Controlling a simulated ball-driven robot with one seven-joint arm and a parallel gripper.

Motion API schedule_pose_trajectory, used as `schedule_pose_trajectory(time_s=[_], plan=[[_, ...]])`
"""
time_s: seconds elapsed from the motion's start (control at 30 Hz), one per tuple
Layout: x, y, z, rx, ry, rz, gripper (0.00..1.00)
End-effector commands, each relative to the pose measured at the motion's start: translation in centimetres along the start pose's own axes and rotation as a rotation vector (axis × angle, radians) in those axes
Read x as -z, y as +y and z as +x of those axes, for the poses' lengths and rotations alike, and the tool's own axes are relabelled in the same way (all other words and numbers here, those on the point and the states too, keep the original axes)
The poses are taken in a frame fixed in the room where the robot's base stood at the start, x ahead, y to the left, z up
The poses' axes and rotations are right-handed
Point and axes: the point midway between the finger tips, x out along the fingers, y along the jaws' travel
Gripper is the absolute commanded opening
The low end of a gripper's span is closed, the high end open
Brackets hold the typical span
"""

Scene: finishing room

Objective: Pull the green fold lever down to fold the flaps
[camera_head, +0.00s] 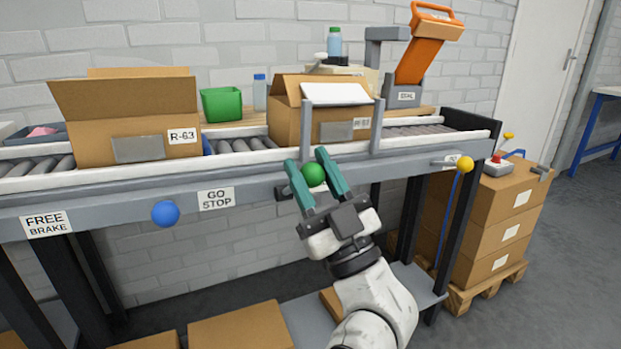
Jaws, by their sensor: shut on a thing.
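The green ball knob of the fold lever (314,174) sits at the front of the conveyor, below the grey upright frame (376,128). My gripper (312,168) reaches up from the lower right, with its two teal fingers on either side of the green knob, shut on it. The lever's shaft is hidden behind the fingers. Behind it, a cardboard box (286,127) stands on the rollers with a white sheet or plate (336,94) over its top. I cannot tell how its flaps lie beneath that.
A blue knob (165,213) is at the left front and a yellow knob (465,164) at the right. An open box labelled R-63 (100,120) stands on the left rollers. The orange-handled SEAL unit (420,55) is behind. Stacked boxes (500,215) stand at right.

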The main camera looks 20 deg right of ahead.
Motion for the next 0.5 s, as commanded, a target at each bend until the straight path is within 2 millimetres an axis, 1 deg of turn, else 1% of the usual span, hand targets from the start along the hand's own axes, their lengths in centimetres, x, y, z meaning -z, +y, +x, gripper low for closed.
schedule_pose_trajectory(time_s=[0.03, 0.5], plan=[[-0.2, -0.3, -0.4, 0.002, 0.001, 0.003, 0.0], [-0.4, -0.6, -2.3, 0.001, 0.001, 0.001, 0.0]])
